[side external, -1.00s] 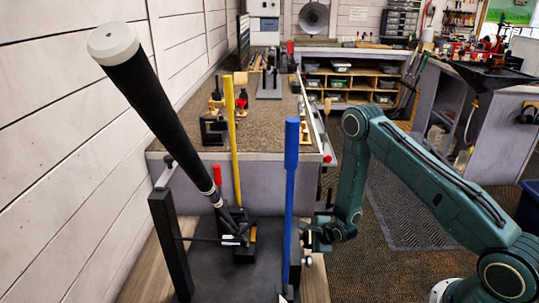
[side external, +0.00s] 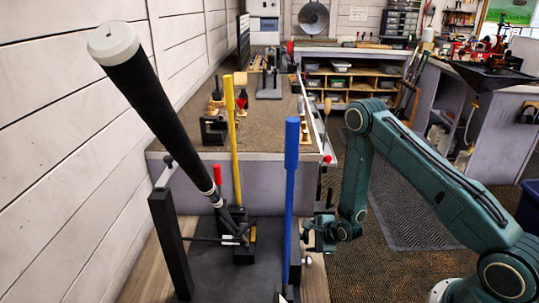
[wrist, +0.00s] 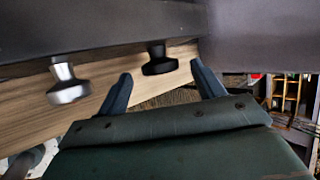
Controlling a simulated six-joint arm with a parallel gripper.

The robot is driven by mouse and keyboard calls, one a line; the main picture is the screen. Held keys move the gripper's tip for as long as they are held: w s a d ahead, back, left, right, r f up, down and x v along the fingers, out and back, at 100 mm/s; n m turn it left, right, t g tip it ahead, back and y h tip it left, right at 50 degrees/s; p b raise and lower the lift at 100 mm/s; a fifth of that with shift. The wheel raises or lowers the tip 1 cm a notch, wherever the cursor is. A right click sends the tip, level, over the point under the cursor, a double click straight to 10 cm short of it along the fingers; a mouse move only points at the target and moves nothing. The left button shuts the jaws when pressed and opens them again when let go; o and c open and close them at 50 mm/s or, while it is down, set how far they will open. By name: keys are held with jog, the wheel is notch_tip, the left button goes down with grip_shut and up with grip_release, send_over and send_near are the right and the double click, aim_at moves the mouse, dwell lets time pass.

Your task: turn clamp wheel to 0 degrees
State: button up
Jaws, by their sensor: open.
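Two knobs stick out from a dark fixture edge in the wrist view: a black knob (wrist: 158,62) and a silver knob (wrist: 67,88). I cannot tell for certain which is the clamp wheel. My gripper (wrist: 161,73) is open, and the black knob shows between its fingertips; contact cannot be made out. The silver knob is left of the fingers. In the side view my gripper (side external: 309,233) is at the right side of the blue-handled lever (side external: 291,190), with the silver knob (side external: 307,261) below it. The black knob is not distinguishable there.
A club with a black grip (side external: 165,115) leans up from the dark fixture plate (side external: 215,270). A yellow lever (side external: 232,140) and a red handle (side external: 217,174) stand near it. The workbench (side external: 270,125) lies behind. Carpet (side external: 390,275) is open on the right.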

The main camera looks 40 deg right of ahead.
jog(key=v, duration=1.1)
jog(key=shift+s+r, duration=0.25)
jog(key=w+d+f+m+g+y, duration=0.1)
jog(key=w+d+f+m+y, duration=0.3)
jog(key=f, duration=0.4)
jog(key=s+d+r+y, duration=0.1)
jog(key=d+y, duration=0.1)
jog(key=s+d+r+n+t+y, duration=0.1)
jog(key=d+y, duration=0.2)
jog(key=s+d+r+n+t+y, duration=0.1)
jog(key=d+y, duration=0.1)
jog(key=d, duration=0.1)
jog(key=shift+s+d, duration=0.15)
jog(key=shift+d, duration=0.05)
jog(key=x, duration=1.3)
jog(key=shift+a+f, duration=0.1)
jog(key=shift+a, duration=0.3)
